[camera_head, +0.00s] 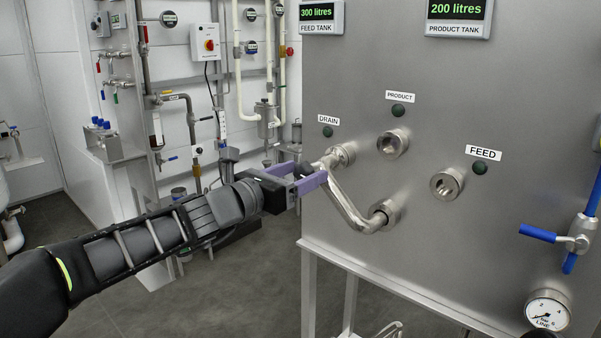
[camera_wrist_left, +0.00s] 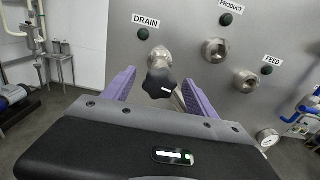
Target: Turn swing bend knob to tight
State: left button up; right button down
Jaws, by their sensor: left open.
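The swing bend (camera_head: 345,200) is a bent steel pipe on the steel panel. It runs from the port below the DRAIN label down to a lower port (camera_head: 385,213). Its knob (camera_wrist_left: 159,83) is black with a white mark, and sits at the drain end. My left gripper (camera_head: 308,177) has purple fingers. It is open, with one finger on each side of the knob in the left wrist view (camera_wrist_left: 156,88). Whether the fingers touch the knob I cannot tell. In the head view the knob is partly hidden by the fingers. My right gripper is not in view.
The PRODUCT port (camera_head: 393,143) and FEED port (camera_head: 447,183) are open on the panel to the right. A blue-handled valve (camera_head: 572,241) and a gauge (camera_head: 548,310) stand further right. Pipes and a red switch (camera_head: 206,42) are on the wall behind.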

pick_arm(q)
jog(key=c, duration=1.3)
